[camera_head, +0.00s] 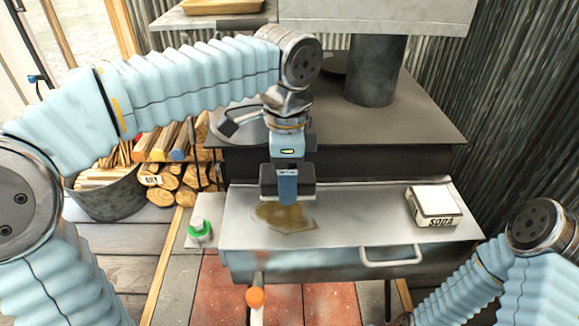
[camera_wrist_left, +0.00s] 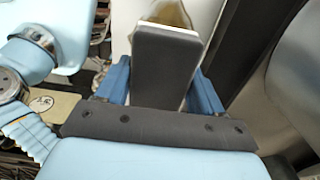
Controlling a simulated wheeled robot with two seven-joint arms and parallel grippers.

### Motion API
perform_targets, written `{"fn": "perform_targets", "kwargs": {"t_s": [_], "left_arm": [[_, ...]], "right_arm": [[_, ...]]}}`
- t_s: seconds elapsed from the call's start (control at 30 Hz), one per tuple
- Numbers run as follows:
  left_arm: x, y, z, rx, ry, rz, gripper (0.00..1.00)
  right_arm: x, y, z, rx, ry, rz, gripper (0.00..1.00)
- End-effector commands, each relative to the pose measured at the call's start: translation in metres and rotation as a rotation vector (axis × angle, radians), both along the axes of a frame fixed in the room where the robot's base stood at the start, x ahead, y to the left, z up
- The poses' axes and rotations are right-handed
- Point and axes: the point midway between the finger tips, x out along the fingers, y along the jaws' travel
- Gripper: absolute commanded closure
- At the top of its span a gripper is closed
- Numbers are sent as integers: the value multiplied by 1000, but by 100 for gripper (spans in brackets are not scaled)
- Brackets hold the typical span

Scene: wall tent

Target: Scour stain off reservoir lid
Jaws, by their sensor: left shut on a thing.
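The reservoir lid (camera_head: 355,215) is a flat grey metal cover with a bar handle (camera_head: 390,256) on its front. A brown, irregular stain (camera_head: 287,220) lies on its left half. My left gripper (camera_head: 288,192) points down at the stain's back edge. It is shut on a dark grey block with a pale edge, likely a scouring pad (camera_wrist_left: 165,65). The wrist view shows the pad between the blue fingers, with part of the stain beyond its tip. I cannot tell whether the pad touches the lid. My right gripper is out of view; only its arm shows at lower right.
A white SODA box (camera_head: 433,206) sits on the lid's right side. Firewood (camera_head: 170,180) and a metal tub (camera_head: 110,197) are at left. An orange-tipped object (camera_head: 255,297) is in front.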

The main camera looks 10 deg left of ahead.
Motion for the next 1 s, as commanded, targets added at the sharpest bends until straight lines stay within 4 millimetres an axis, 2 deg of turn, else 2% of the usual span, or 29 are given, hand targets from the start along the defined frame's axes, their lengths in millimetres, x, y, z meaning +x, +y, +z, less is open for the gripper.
{"fn": "perform_targets", "kwargs": {"t_s": [0.27, 0.73, 1.0], "left_arm": [[0, 0, -5, -1, -1, -1, 67], [0, 0, -52, -1, -1, 0, 67], [0, 1, -58, 0, 0, 0, 67]], "right_arm": [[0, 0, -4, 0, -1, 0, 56], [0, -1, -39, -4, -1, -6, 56], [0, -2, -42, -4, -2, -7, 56]]}}
